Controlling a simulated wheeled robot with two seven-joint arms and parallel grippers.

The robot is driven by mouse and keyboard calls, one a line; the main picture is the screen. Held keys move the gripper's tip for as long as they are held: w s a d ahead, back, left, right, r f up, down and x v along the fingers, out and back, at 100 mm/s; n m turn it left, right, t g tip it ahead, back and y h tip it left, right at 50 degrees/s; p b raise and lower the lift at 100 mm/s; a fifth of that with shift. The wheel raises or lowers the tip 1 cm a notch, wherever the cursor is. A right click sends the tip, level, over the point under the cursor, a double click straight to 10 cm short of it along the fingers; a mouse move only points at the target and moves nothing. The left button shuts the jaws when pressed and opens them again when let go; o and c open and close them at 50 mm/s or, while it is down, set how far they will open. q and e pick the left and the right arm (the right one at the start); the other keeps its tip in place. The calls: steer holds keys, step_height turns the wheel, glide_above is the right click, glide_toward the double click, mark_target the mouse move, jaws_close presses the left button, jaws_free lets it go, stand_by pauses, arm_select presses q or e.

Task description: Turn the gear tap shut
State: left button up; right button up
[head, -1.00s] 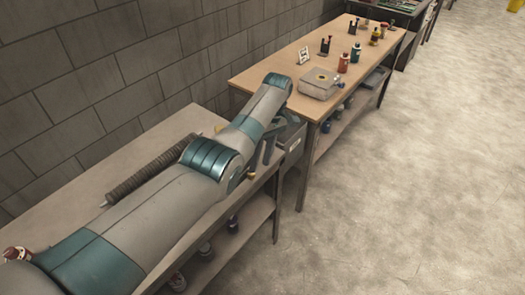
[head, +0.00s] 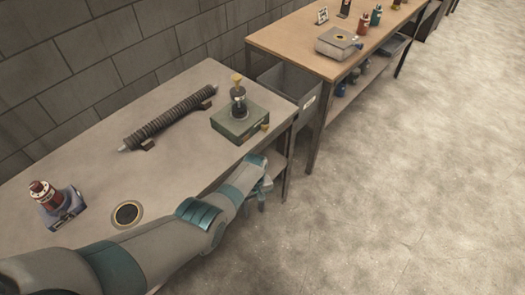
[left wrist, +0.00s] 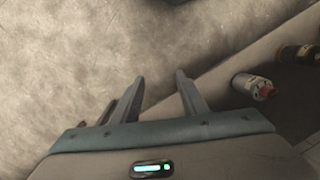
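A green box (head: 240,122) with a black post and a yellow knob (head: 237,78) on top stands at the right end of the near grey bench. A small brass-coloured knob (head: 265,127) shows at its right side. I cannot tell for sure which part is the gear tap. My left gripper (head: 263,190) is beside the bench's front edge, in front of and below the green box, apart from it. In the left wrist view the left gripper (left wrist: 160,92) has its fingers spread with nothing between them. My right gripper is not in view.
A ribbed dark tube (head: 175,117) lies on the grey bench (head: 100,160). A red bottle-like item (head: 43,193) and a round disc (head: 127,213) are at the left. A grey bin (head: 283,85) stands between the benches. A can (left wrist: 252,87) shows in the wrist view. Open floor lies right.

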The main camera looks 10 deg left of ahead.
arm_select(q)
steer(key=s+a+f+m+t+b, duration=0.15)
steer(key=s+a+f, duration=0.25)
steer(key=s+f, duration=0.75)
steer(key=s+a+f+m+b, duration=0.1)
steer(key=s+a+f+m, duration=0.25)
steer(key=s+f, duration=0.85)
steer(key=s+a+f+m, duration=0.1)
steer(key=s+a, duration=0.2)
steer(key=s, duration=0.6)
steer(key=s+a+f+m+t, duration=0.1)
steer(key=s+a+f, duration=0.1)
steer(key=s, duration=0.7)
steer(key=s+a+f+m+b, duration=0.1)
steer(key=s+a, duration=0.3)
steer(key=s, duration=0.5)
steer(key=shift+f, duration=0.75)
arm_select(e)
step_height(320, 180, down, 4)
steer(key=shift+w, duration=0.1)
arm_select(q)
steer(key=shift+a+t, duration=0.1)
steer(key=shift+t, duration=0.15)
steer(key=shift+c, duration=0.6)
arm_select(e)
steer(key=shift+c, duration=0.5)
